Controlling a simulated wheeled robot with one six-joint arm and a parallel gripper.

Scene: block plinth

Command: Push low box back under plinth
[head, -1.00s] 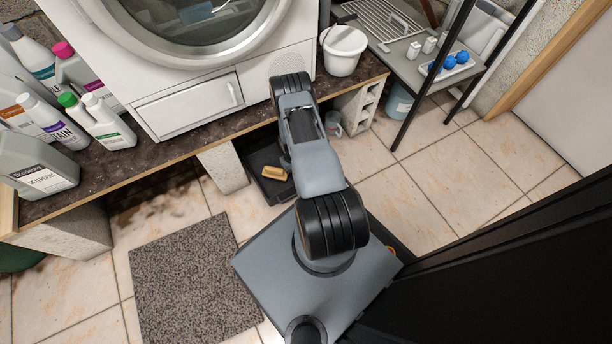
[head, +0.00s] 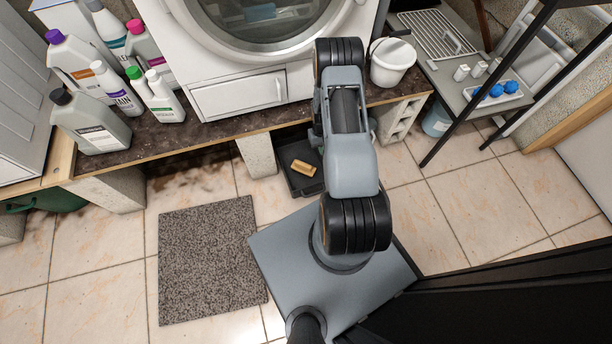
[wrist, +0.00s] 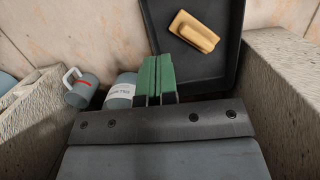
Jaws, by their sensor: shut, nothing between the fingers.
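The low box (head: 288,142) is a shallow black tray on the floor, partly under the front of the plinth (head: 205,141). A yellow-tan block-like item (head: 304,167) lies in it. In the wrist view the box (wrist: 212,72) fills the upper middle, with the tan item (wrist: 194,30) inside. My gripper (wrist: 158,62) has green fingers pressed together and empty. They overlap the left side of the box in the wrist view; I cannot tell whether they touch it. My arm hides the gripper and the box's right side in the head view.
A concrete block (head: 257,156) stands left of the box and a hollow block (head: 402,119) to the right. A grey mug (wrist: 82,90) and a labelled grey container (wrist: 121,91) are near my fingers. A speckled mat (head: 208,260) lies on the tiles. Bottles and a white bucket (head: 391,63) stand on the plinth.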

